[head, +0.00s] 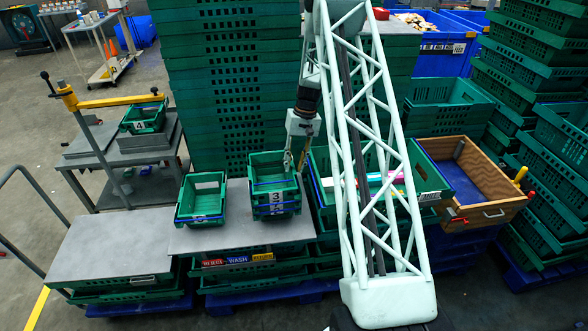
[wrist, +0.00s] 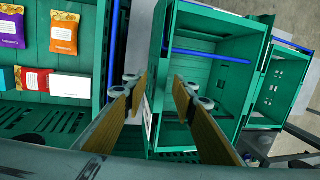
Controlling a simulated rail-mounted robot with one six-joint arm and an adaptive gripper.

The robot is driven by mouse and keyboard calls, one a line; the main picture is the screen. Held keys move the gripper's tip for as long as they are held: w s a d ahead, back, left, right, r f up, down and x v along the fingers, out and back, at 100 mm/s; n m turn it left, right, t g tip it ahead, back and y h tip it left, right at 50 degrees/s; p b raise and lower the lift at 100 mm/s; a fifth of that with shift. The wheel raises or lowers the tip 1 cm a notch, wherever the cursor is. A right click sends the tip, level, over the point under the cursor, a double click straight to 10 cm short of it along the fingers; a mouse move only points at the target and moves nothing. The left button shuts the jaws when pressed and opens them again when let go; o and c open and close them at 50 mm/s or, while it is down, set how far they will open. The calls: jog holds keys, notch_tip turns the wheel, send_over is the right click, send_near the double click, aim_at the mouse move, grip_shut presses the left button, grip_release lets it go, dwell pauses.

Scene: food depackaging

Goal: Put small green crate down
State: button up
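A stack of small green crates (head: 275,169) with number labels on its front stands on the grey tabletop. It also shows in the wrist view (wrist: 211,60), where the upper crate looks empty. My gripper (head: 294,163) is at the stack's right side, pointing down. In the wrist view its two fingers (wrist: 163,90) are spread apart, with the crate's near wall in the gap between them; contact is not visible. Another small green crate (head: 202,195) stands to the left on the same tabletop. It also shows in the wrist view (wrist: 280,85).
A large green crate (wrist: 75,90) holding snack packs and small boxes lies beside the stack. A bare grey top (head: 115,245) is at front left. A crate labelled 4 (head: 146,115) sits on the left cart. A wooden-sided bin (head: 495,185) is at right. Tall crate stacks (head: 215,90) stand behind.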

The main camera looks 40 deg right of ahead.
jog(key=v, duration=1)
jog(key=shift+r+b, duration=0.25)
jog(key=shift+b, duration=0.2)
jog(key=shift+r, duration=0.1)
